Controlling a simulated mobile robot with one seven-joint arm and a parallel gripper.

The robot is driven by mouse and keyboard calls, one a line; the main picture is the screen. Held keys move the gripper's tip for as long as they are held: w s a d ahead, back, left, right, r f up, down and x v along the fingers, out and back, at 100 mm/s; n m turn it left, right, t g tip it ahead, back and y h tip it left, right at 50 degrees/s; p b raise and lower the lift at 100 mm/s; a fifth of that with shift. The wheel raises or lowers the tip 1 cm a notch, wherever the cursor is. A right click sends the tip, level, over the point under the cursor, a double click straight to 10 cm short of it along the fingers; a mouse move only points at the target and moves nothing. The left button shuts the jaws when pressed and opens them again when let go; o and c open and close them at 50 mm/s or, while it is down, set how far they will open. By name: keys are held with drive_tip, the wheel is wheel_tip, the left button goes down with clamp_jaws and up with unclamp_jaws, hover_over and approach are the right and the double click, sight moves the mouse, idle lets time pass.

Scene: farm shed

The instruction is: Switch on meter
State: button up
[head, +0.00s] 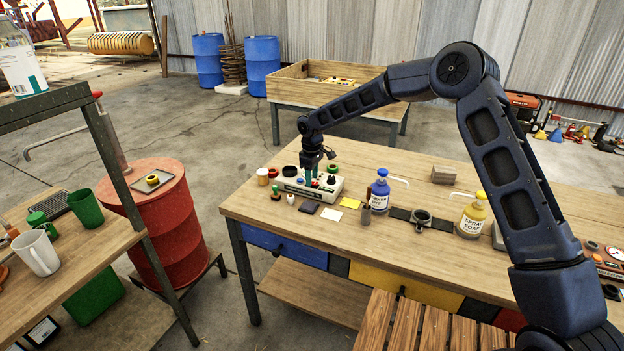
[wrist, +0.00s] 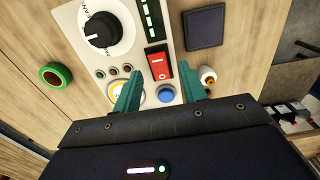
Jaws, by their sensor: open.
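The meter (head: 309,188) is a pale box lying on the workbench near its left end. In the wrist view the meter (wrist: 122,52) shows a black dial (wrist: 101,30), a red rocker switch (wrist: 159,63) with a white mark, small sockets and a blue round button (wrist: 166,94). My gripper (head: 315,175) is over the meter in the head view and hides part of its top. In the wrist view my gripper (wrist: 160,88) is open, with its teal fingers apart. The red switch shows beyond and between the fingertips; whether they touch the meter I cannot tell.
A green ring (wrist: 56,75) and a dark square pad (wrist: 205,28) lie beside the meter. The workbench's right rear (head: 400,160) has free room.

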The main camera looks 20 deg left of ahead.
drive_tip(key=shift+f, duration=0.55)
